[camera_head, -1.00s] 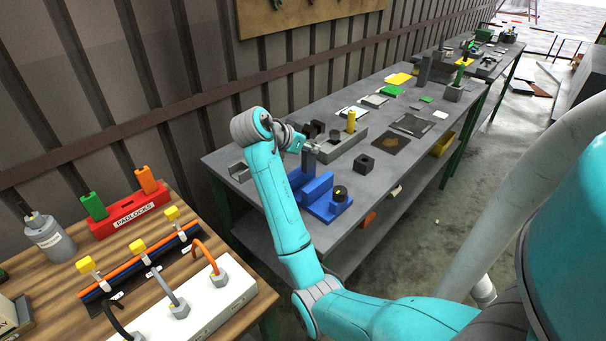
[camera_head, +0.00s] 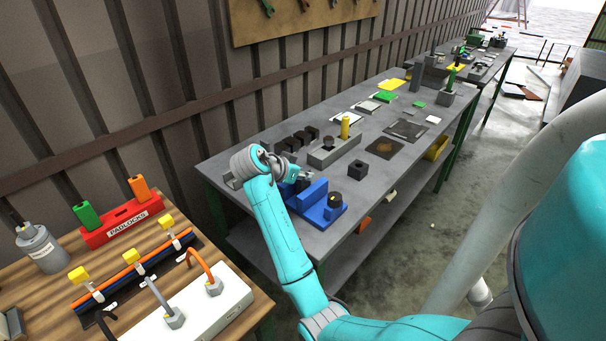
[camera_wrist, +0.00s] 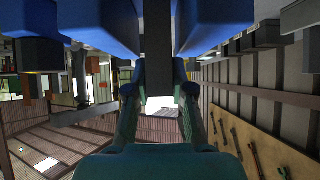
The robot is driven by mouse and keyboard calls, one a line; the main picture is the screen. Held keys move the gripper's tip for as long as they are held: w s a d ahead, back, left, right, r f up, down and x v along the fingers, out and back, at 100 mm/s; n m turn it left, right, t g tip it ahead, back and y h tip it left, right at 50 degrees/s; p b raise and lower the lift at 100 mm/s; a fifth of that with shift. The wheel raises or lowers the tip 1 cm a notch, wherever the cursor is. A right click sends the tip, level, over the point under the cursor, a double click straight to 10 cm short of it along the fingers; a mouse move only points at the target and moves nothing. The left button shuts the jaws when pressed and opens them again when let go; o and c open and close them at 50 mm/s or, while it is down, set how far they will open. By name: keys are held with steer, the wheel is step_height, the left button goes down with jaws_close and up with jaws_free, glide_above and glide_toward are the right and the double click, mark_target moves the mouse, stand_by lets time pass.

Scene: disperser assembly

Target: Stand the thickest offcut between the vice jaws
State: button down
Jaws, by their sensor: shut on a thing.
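The blue vice (camera_head: 310,195) stands near the front edge of the grey workbench, with a dark round knob (camera_head: 335,200) at its right end. In the wrist view its two blue jaws (camera_wrist: 218,25) show at the top, left and right. My gripper (camera_wrist: 159,92) is shut on a dark grey offcut (camera_wrist: 158,45), a long straight bar. The offcut extends into the gap between the jaws; I cannot tell whether it touches either jaw or rests on the vice bed. In the head view my gripper (camera_head: 289,178) is at the vice's left end, and my wrist hides most of the offcut.
Several dark blocks (camera_head: 300,138) stand behind the vice. A grey block (camera_head: 335,150) with a yellow cylinder (camera_head: 345,126) is beyond it. A dark square block (camera_head: 357,168) stands to the right.

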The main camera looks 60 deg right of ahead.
steer(key=c, duration=1)
jaws_free()
steer(key=v, duration=1.2)
